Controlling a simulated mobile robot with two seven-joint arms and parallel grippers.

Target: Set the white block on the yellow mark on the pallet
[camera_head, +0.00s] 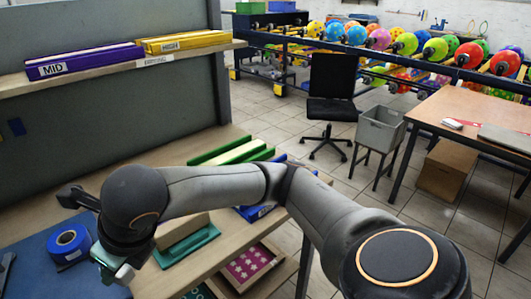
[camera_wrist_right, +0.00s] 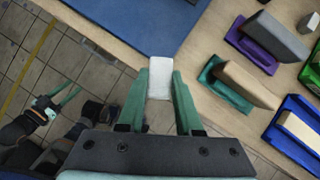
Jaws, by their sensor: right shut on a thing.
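My right gripper (camera_head: 110,264) is at the lower left of the head view, over the front of the workbench. In the right wrist view its green fingers (camera_wrist_right: 160,84) are shut on the white block (camera_wrist_right: 160,72), whose far end sticks out between them. The block also shows as a small pale piece (camera_head: 124,273) at the gripper in the head view. My left gripper (camera_wrist_right: 62,96) shows only at the left of the right wrist view, over the floor, with its green fingers apart and empty. I cannot make out the pallet or its yellow mark.
A blue mat (camera_wrist_right: 130,22) lies on the workbench, with a blue tape roll (camera_head: 69,243) on it. Several tools with beige, grey and coloured parts, including a green-based one (camera_wrist_right: 228,88), stand beside it. A shelf (camera_head: 125,70) with long coloured boxes runs above.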

